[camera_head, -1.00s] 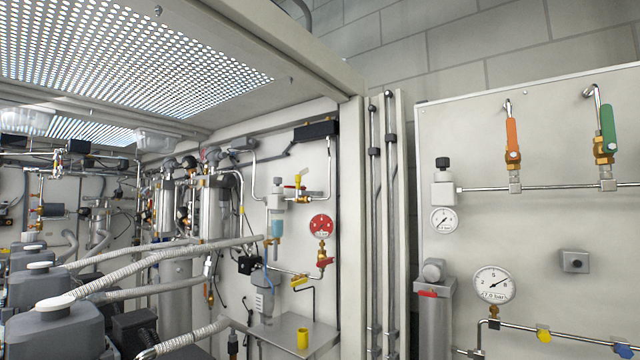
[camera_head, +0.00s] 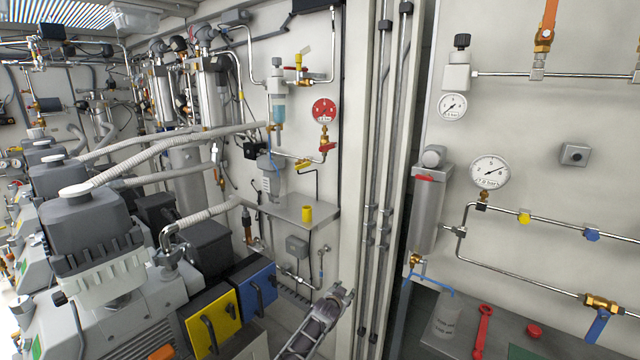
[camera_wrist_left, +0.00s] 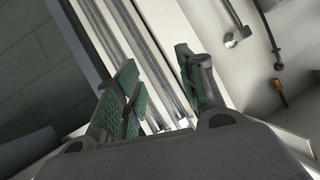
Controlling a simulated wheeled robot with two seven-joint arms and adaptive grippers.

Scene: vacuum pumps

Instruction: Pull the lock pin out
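I cannot pick out a lock pin for certain in either view. My left gripper (camera_head: 340,292) shows small at the bottom middle of the head view, in front of the pale post beside the pump cabinet. In the left wrist view my left gripper (camera_wrist_left: 158,75) has its green-padded fingers apart, with nothing held between them. Pale rails and pipes show behind the fingers. My right gripper is in neither view.
Vertical pipes (camera_head: 383,150) run along the cabinet edge. A small shelf (camera_head: 285,208) bears a yellow cup (camera_head: 307,213). Grey pumps (camera_head: 85,230) with hoses fill the left. The right panel carries a pressure gauge (camera_head: 490,172) and a grey canister (camera_head: 428,215). A red wrench (camera_head: 483,325) lies below.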

